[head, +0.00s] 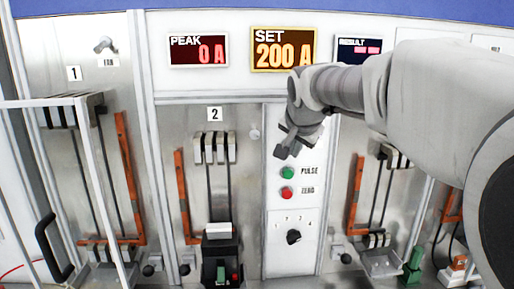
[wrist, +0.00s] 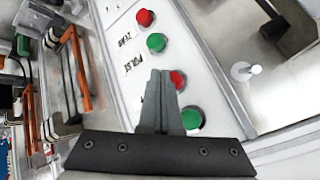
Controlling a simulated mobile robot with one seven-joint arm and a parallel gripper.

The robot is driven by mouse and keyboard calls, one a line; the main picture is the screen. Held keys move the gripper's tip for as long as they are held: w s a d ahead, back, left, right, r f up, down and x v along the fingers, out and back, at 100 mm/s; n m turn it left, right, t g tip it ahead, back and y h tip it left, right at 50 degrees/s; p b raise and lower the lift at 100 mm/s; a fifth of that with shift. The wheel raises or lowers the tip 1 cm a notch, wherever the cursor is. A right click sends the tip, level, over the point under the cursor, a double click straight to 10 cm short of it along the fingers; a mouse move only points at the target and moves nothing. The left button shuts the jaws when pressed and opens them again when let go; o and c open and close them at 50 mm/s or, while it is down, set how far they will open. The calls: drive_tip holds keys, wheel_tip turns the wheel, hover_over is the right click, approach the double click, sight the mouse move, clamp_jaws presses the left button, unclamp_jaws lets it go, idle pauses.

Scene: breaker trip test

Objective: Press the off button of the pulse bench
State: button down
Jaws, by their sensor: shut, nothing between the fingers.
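The pulse bench's button strip (head: 296,215) runs down the middle of the head view. A green PULSE button (head: 288,173) and a red ZERO button (head: 287,192) show there. My gripper (head: 285,150) covers the strip above them. In the wrist view, the red ZERO button (wrist: 145,17) and green PULSE button (wrist: 156,42) are beyond my fingertips (wrist: 160,73). A second red button (wrist: 179,79), likely the off button, is right beside the fingertips, partly hidden by them. A second green button (wrist: 192,119) is nearer the wrist. My gripper is shut and empty. Contact cannot be told.
A black selector dial (head: 293,237) is below the buttons. Displays read PEAK 0 A (head: 198,50) and SET 200 A (head: 284,49). The RESULT display (head: 359,51) shows dashes. Bay 2 (head: 215,149) with orange bars is at left. A white knob (wrist: 244,71) sticks out beside the strip.

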drive_tip(key=shift+w, duration=0.1)
idle(0.5)
drive_tip(key=shift+w, duration=0.3)
drive_tip(key=shift+w, duration=0.55)
idle(0.6)
drive_tip(key=shift+s, duration=0.1)
drive_tip(key=shift+s+b, duration=0.3)
drive_tip(key=shift+s, duration=0.55)
drive_tip(key=s+b, duration=0.2)
drive_tip(key=s, duration=0.3)
idle(0.3)
